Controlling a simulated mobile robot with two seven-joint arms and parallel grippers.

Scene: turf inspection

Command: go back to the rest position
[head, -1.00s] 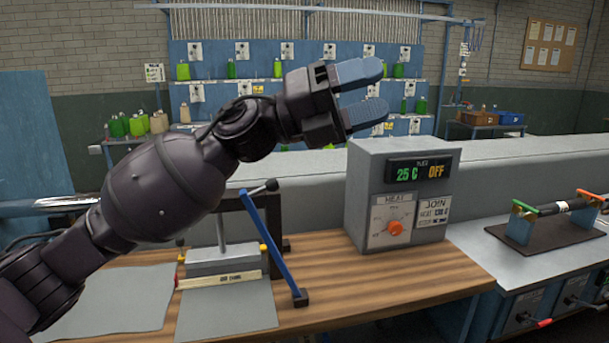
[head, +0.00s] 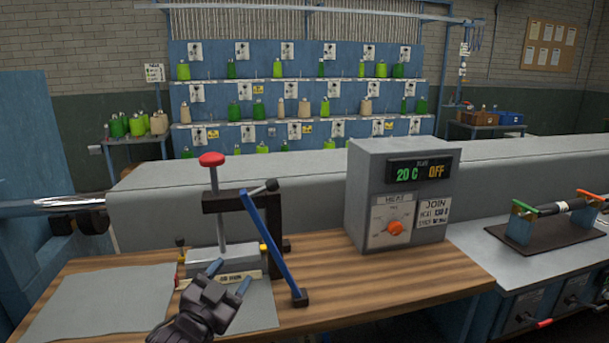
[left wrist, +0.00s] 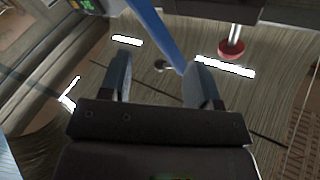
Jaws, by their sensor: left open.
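My left gripper (head: 229,277) is open and empty, low in the head view near the front of the wooden bench. It is in front of the press (head: 231,203), covers part of its base, and I cannot tell whether it touches anything. In the left wrist view, its two fingers (left wrist: 160,78) stand apart with nothing between them. The press's blue lever (left wrist: 153,33) and red knob (left wrist: 231,50) lie beyond them. The grey heater box (head: 365,205) reads 20 C and OFF, with an orange dial (head: 395,228). My right gripper is not in view.
A grey sheet (head: 95,305) lies on the wooden bench (head: 390,288) at left, and another is under the press. A dark stand with green and orange ends (head: 545,232) is on the right-hand bench.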

